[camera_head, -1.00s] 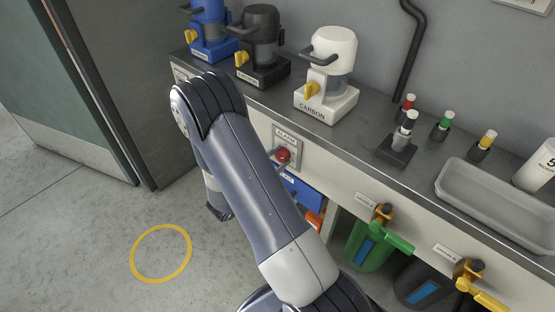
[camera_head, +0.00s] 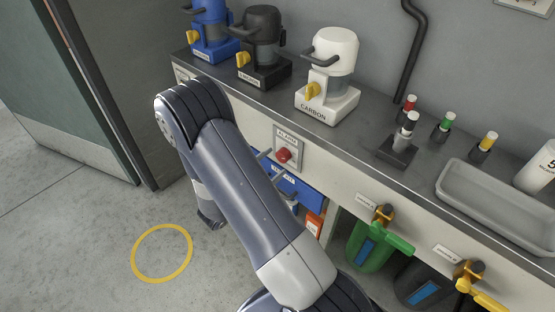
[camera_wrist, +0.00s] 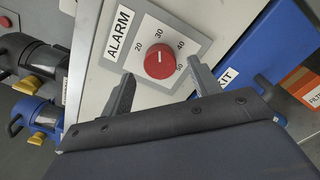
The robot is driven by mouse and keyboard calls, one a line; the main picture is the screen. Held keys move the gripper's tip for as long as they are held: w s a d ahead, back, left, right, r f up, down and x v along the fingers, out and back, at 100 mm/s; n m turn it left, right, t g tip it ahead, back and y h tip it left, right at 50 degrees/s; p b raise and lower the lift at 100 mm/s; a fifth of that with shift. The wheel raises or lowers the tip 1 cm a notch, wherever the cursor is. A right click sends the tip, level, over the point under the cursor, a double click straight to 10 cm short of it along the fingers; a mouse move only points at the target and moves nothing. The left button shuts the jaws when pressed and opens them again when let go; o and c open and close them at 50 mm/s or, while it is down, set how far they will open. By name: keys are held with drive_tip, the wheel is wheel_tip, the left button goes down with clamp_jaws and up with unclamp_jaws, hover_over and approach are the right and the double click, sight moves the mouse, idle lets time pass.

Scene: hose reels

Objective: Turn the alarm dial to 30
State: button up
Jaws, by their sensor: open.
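The alarm dial is a red round knob (camera_wrist: 159,61) on a grey plate (camera_wrist: 190,38) marked 20, 30, 40 and 50. Its small white mark seems to point toward the 30, but the exact setting is hard to read. The dial also shows on the bench front in the head view (camera_head: 283,155). My gripper (camera_wrist: 160,72) is open and empty. Its two fingers are spread below the knob in the wrist view, one toward each side, and are not closed on it. In the head view my arm hides much of the gripper.
A blue kit drawer (camera_head: 298,190) lies just below the dial. Green (camera_head: 370,250) and black containers hang under the bench to the right.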

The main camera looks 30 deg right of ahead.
sight(280, 158)
drive_tip(key=v, duration=0.7)
drive_tip(key=shift+s+a, duration=0.15)
drive_tip(key=shift+a, duration=0.2)
drive_tip(key=shift+d, duration=0.15)
drive_tip(key=x, duration=1)
drive_tip(key=shift+d, duration=0.35)
drive_tip(key=shift+a, duration=0.1)
drive_tip(key=shift+a, duration=0.1)
